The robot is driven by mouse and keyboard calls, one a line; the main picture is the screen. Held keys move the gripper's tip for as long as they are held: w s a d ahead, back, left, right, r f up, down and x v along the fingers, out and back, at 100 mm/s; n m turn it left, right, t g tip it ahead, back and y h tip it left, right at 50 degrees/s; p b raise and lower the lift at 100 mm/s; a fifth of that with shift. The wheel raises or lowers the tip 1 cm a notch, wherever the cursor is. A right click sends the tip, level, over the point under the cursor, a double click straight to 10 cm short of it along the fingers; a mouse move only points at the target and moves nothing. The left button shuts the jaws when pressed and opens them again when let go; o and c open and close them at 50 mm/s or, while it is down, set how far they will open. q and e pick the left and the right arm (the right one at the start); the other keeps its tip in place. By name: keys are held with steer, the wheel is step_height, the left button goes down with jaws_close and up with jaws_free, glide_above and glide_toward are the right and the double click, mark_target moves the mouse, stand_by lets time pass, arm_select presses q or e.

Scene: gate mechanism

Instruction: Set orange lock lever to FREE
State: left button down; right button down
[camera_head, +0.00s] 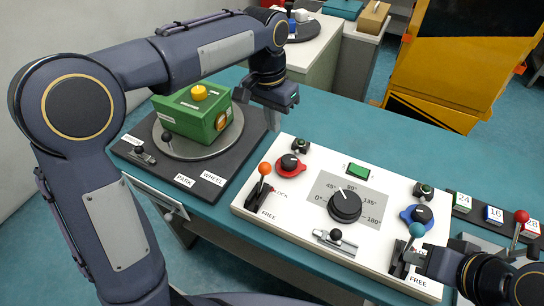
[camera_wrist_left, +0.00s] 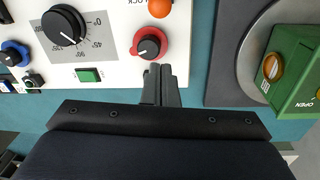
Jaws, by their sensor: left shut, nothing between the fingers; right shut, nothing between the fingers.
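The orange lock lever (camera_head: 265,169) stands at the left end of the white panel (camera_head: 300,225). Its orange knob is up at the far end, beside the LOCK label and away from the FREE label (camera_head: 267,215) at the near edge. The knob also shows at the top of the left wrist view (camera_wrist_left: 160,8). My left gripper (camera_head: 272,118) is shut and empty, behind the panel's back edge and apart from the lever. Its closed fingers show in the left wrist view (camera_wrist_left: 160,85). My right gripper (camera_head: 425,258) is shut beside the teal-knobbed lever (camera_head: 417,231); whether they touch is unclear.
A red dial (camera_head: 290,164) stands just behind the orange lever. A large black dial (camera_head: 345,205), a blue dial (camera_head: 418,214) and a green button (camera_head: 358,171) are on the panel. A green box (camera_head: 190,120) sits on a turntable at left. Teal table behind the panel is clear.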

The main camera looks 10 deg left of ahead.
mark_target(263, 178)
arm_select(q)
steer(key=f, duration=0.3)
steer(key=d+f, duration=0.1)
steer(key=f, duration=0.5)
steer(key=shift+w+d+f, duration=0.35)
steer(key=shift+w+d, duration=0.05)
steer(key=s, duration=0.1)
steer(key=s+a, duration=0.1)
steer(key=s+p, duration=0.1)
steer(key=shift+a+r, duration=0.2)
steer(key=shift+a, duration=0.1)
steer(key=shift+s, duration=0.15)
